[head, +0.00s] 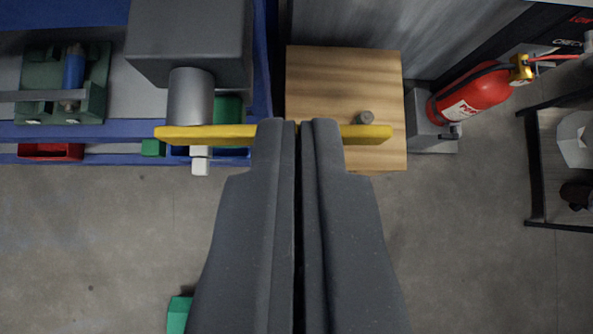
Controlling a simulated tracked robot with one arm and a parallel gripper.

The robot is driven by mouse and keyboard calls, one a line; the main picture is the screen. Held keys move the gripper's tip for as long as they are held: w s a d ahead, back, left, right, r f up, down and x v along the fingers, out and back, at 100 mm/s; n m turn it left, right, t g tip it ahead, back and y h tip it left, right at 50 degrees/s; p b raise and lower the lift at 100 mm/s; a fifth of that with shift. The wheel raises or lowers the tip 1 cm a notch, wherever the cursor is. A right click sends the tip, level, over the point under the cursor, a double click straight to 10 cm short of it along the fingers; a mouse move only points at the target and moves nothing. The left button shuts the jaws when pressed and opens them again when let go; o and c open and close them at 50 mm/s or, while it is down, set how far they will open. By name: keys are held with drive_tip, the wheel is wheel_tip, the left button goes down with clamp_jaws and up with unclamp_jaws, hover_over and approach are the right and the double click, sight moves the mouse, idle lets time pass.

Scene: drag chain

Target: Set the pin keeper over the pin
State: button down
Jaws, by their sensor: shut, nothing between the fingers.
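A long yellow bar (205,132), which looks like the pin keeper, lies level across the view just beyond my fingertips. My gripper (298,124) is shut and empty, and its tips hide the bar's middle. I cannot tell whether they touch the bar. A short grey round stub (366,117), perhaps the pin, shows just above the bar's right part, in front of the wooden block. A small white stepped piece (200,160) shows just below the bar's left part. I cannot tell how the bar is attached.
A dark grey box with a grey cylinder (190,95) stands at upper left by a blue shelf (100,130) with bins. A wooden block (335,75) is behind the bar. A red extinguisher (468,98) and a black-framed stand (540,170) are at right. Grey floor (480,250) is open below.

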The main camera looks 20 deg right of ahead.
drive_tip(key=shift+d+f, duration=0.1)
drive_tip(key=shift+f, duration=1)
drive_tip(key=shift+f, duration=0.1)
